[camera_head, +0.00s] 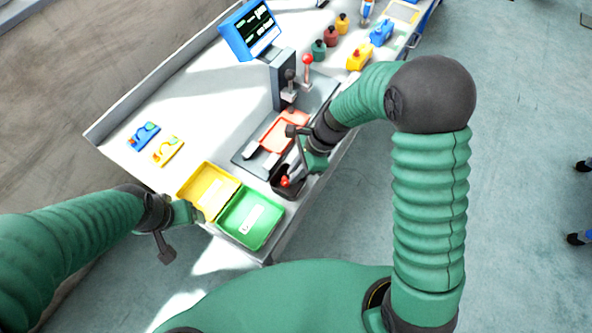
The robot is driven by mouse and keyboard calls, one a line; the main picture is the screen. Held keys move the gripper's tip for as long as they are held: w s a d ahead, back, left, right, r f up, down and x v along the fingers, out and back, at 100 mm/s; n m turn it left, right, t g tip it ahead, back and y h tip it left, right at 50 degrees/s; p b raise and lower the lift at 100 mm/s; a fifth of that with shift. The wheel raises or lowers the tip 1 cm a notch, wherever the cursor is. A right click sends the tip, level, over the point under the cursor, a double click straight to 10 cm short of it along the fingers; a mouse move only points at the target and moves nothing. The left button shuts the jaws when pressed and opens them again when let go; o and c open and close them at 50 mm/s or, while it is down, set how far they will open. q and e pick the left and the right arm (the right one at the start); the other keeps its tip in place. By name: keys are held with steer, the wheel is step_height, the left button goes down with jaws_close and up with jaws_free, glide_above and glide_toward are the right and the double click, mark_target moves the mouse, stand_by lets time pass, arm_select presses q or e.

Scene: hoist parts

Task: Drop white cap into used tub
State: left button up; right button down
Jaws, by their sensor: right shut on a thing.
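My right gripper (295,176) points down over a small black tub (276,188) at the bench's front edge. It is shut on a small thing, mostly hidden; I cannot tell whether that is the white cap. A small red spot shows at its tip. A yellow tub (190,187) and a green tub (232,238) with a white label stand side by side to the left. No readable label shows which tub is the used one. My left gripper (197,213) is beside the yellow tub's near left side; its jaws are too small to judge.
A press (283,86) with a red-knobbed lever stands on a grey plate behind a red tray (276,141). A blue-framed screen (249,30) is at the back. Several coloured bottles and a yellow part (359,57) stand beyond.

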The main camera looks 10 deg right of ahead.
steer(key=c, duration=1.5)
jaws_free()
steer(key=shift+o, duration=0.7)
steer(key=shift+d, duration=0.25)
steer(key=p+v, duration=0.1)
steer(key=v, duration=1.5)
steer(key=shift+r+p, duration=0.35)
steer(key=shift+d, duration=0.15)
steer(key=s+d+f+n+t+h, duration=0.1)
steer(key=s+f+n+h, duration=0.1)
steer(key=s+n, duration=0.3)
steer(key=s+d+f+n+t+h, duration=0.1)
steer(key=s+f+n, duration=0.3)
steer(key=n, duration=0.9)
steer(key=shift+s+d+f+t+h, duration=0.3)
steer(key=shift+s+d+h, duration=0.15)
steer(key=shift+h, duration=0.45)
